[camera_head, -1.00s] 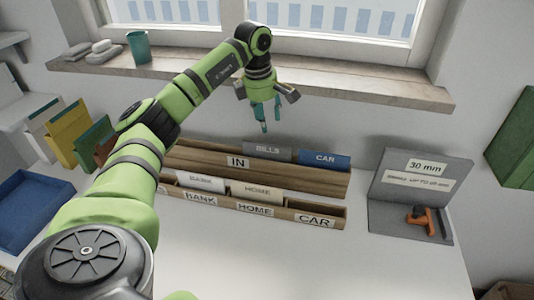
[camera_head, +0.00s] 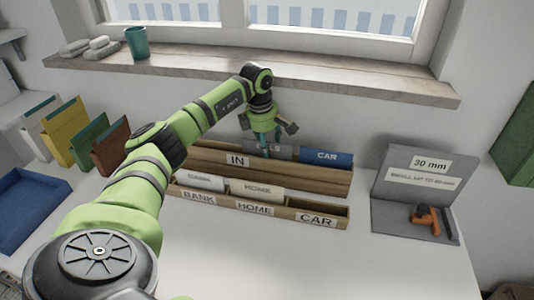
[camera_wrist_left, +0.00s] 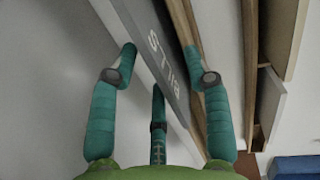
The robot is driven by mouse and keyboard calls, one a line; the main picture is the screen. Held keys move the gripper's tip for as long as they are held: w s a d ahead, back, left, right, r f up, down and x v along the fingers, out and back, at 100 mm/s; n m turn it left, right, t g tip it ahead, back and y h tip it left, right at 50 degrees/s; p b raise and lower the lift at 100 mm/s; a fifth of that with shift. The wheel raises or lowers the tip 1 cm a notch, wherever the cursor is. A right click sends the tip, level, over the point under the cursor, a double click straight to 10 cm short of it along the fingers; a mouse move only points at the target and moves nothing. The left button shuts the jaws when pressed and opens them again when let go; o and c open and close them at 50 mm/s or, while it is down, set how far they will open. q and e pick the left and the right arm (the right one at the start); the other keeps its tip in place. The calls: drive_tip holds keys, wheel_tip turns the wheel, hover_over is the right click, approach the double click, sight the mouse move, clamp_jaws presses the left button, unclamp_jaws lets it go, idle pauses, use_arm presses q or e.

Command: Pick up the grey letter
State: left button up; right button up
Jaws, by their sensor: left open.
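The grey letter (camera_head: 285,153) with the BILLS label stands upright in the back wooden IN rack (camera_head: 222,175), left of the blue CAR letter (camera_head: 327,157). My left gripper (camera_head: 263,146) is open right at the grey letter and covers part of its label. In the left wrist view the grey letter (camera_wrist_left: 160,35) passes between the open teal fingers (camera_wrist_left: 160,75), with fingers on both sides. I cannot tell whether any finger touches it. My right gripper is not in view.
A front rack (camera_head: 225,208) with BANK, HOME and CAR slots holds two white letters. A grey stand (camera_head: 400,215) with an orange-handled tool is at the right. Coloured folders (camera_head: 88,138) and a blue tray (camera_head: 30,210) are at the left. A windowsill (camera_head: 330,82) runs behind.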

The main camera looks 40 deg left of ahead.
use_arm(q)
clamp_jaws()
drive_tip(key=shift+r, duration=0.15)
